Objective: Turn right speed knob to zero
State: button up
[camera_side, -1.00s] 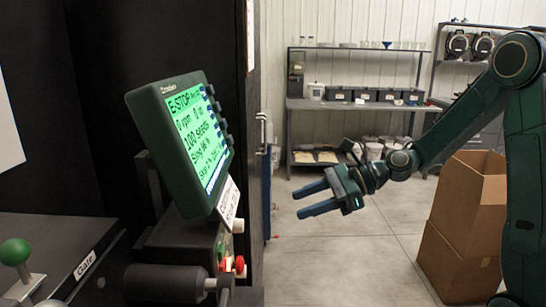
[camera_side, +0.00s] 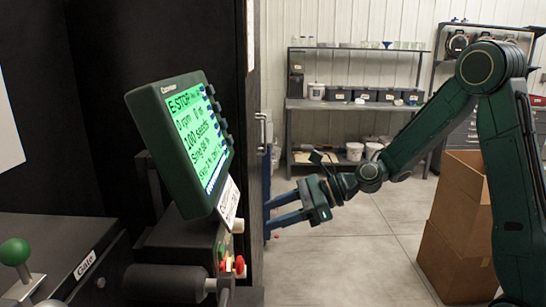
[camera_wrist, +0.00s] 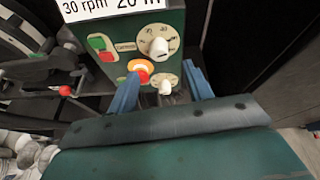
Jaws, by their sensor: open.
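The green control panel (camera_wrist: 120,20) is ahead of my gripper (camera_wrist: 162,72) in the wrist view. A white knob (camera_wrist: 159,47) sits on a large marked dial (camera_wrist: 146,32) at its upper right. A smaller white knob (camera_wrist: 165,89) sits on a lower dial, between my blue fingers in the picture. I cannot tell which one is the right speed knob, and the dial marks are hard to read. In the side view my gripper (camera_side: 270,215) is open and empty, right of the panel's white knob (camera_side: 238,225) and apart from it.
An orange-red button (camera_wrist: 140,68) lies left of the knobs, with green (camera_wrist: 97,43) and red (camera_wrist: 107,56) buttons farther left. A red ball handle (camera_wrist: 64,90) stands left of the panel. The screen (camera_side: 195,140) showing E-STOP tilts above the panel.

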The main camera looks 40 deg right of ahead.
aim_at(236, 226)
jog(key=x, duration=0.7)
jog(key=shift+f, duration=0.1)
jog(key=shift+c, duration=0.3)
jog(key=c, duration=0.9)
jog(key=shift+a+n, duration=0.1)
jog(key=shift+n, duration=0.2)
jog(key=shift+s+a+f+n+t+h, duration=0.1)
jog(key=shift+n+t+h, duration=0.65)
jog(key=shift+n, duration=0.9)
jog(key=shift+s+a+n+t+h, duration=0.1)
jog(key=shift+n+t+h, duration=0.3)
jog(key=shift+n+t, duration=0.95)
jog(key=shift+s+f+n+t+h, duration=0.1)
jog(key=shift+n+t+h, duration=0.55)
jog(key=shift+n, duration=1.25)
jog(key=shift+n+t, duration=0.55)
jog(key=shift+n, duration=0.55)
